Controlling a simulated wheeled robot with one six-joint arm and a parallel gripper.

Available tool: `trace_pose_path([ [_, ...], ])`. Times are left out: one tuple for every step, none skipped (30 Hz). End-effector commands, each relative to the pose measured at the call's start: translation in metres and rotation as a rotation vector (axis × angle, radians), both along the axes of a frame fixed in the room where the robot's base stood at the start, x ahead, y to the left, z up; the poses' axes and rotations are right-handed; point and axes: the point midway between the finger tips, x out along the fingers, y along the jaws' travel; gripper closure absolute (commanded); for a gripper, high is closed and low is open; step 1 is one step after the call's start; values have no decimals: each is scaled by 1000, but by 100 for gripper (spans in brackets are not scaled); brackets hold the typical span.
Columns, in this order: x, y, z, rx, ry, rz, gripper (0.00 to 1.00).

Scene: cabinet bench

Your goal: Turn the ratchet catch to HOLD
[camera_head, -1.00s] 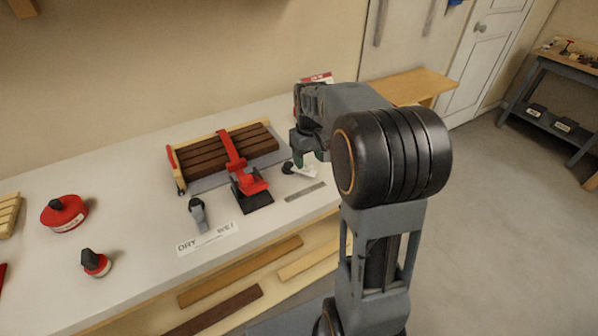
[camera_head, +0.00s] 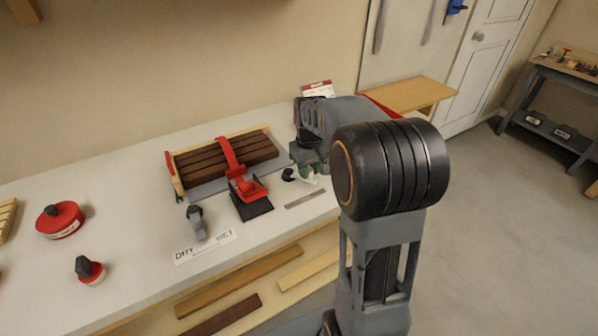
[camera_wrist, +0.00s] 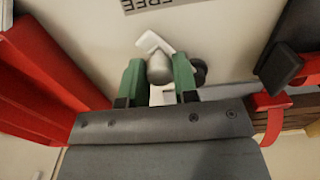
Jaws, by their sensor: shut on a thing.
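The ratchet catch shows in the wrist view as a rounded grey knob (camera_wrist: 160,69) with a white angled piece (camera_wrist: 150,42) beside it. The green fingers of my gripper (camera_wrist: 157,80) stand on both sides of the grey knob and are shut on it. A "FREE" label (camera_wrist: 150,4) is at the top edge of that view; I see no "HOLD" label. In the head view my gripper (camera_head: 308,170) is low over the bench, largely hidden by my arm. A black knob (camera_head: 288,174) shows just left of it.
A red clamp (camera_head: 232,158) holds brown slats (camera_head: 205,172) left of my gripper. A grey lever (camera_head: 196,220) stands by a "DRY" label strip (camera_head: 205,247). A steel rule (camera_head: 305,199) lies in front. Red round containers (camera_head: 60,220) stand farther left.

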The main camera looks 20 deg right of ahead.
Motion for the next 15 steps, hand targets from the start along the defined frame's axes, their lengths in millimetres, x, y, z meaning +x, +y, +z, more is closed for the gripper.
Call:
trace_pose_path([
  [0,0,0,0,0,0,79],
  [0,0,0,0,0,0,79],
  [0,0,0,0,0,0,79],
  [0,1,0,0,0,0,79],
  [-1,1,0,0,0,0,79],
  [-1,2,0,0,0,1,79],
  [-2,3,0,0,0,1,79],
  [-2,4,0,0,0,1,79],
  [-3,6,0,0,0,2,79],
  [-4,7,0,0,0,2,79],
  [-5,8,0,0,-1,3,79],
  [-6,10,0,0,-1,3,79],
  [-7,11,0,0,-1,3,79],
  [-7,12,0,0,-1,3,79],
  [-8,14,0,1,-1,2,79],
])
